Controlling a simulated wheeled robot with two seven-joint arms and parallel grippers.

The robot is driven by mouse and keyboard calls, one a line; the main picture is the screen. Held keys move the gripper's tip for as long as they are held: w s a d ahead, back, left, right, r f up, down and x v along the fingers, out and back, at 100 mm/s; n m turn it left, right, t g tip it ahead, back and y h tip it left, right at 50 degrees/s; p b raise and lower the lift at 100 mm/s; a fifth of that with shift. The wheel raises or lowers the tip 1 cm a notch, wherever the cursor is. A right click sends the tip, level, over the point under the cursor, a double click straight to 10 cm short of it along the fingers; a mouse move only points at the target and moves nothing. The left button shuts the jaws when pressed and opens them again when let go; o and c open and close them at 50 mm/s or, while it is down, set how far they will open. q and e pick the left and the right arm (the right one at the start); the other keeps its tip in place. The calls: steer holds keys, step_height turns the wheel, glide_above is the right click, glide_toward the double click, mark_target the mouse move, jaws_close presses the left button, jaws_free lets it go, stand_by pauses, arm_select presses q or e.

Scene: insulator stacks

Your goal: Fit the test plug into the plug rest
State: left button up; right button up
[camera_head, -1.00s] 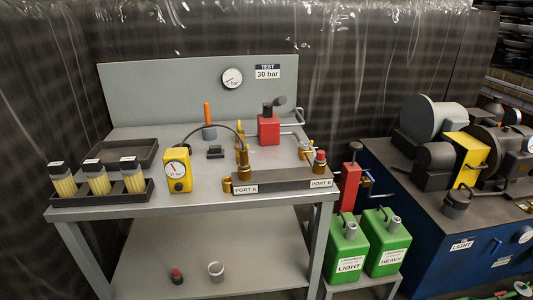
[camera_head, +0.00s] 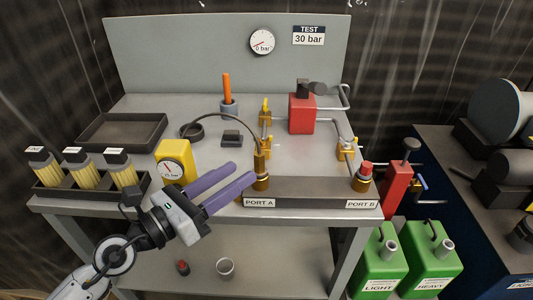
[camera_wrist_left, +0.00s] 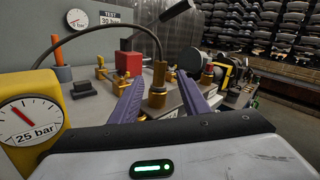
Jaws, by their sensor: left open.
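A red-topped plug on a brass fitting (camera_head: 364,172) stands upright at PORT B; a smaller red-topped piece (camera_head: 183,267) stands on the lower shelf near a grey cup (camera_head: 225,267). I cannot tell which is the test plug. A small dark block (camera_head: 231,138) lies on the bench; I cannot tell what is the plug rest. My left gripper (camera_head: 244,170) has its purple fingers open and empty at the bench front, pointing at the brass hose fitting (camera_head: 261,173) at PORT A. In the left wrist view this fitting (camera_wrist_left: 157,90) shows between the fingers.
A yellow gauge box (camera_head: 173,162) stands just beyond my left gripper. A rack of labelled bottles (camera_head: 98,193) is at the left, with a dark tray (camera_head: 122,130) behind. A red valve block (camera_head: 302,113) stands at the back right. Green canisters (camera_head: 380,262) stand beside the bench.

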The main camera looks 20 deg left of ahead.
mark_target(264, 154)
arm_select(q)
steer(key=w+m, duration=0.1)
steer(key=w+d+m, duration=0.1)
steer(key=w, duration=0.1)
steer(key=w+d+m+p, duration=0.1)
steer(key=w, duration=0.1)
steer(key=shift+w+r, duration=0.2)
steer(key=shift+r, duration=0.2)
steer(key=x, duration=0.2)
steer(key=p+x, duration=0.1)
steer(key=x, duration=0.1)
steer(key=shift+w+d+r, duration=0.1)
steer(key=shift+w+d, duration=0.05)
steer(key=shift+d, duration=0.45)
steer(key=shift+w+d, duration=0.2)
steer(key=shift+w, duration=0.25)
jaws_close()
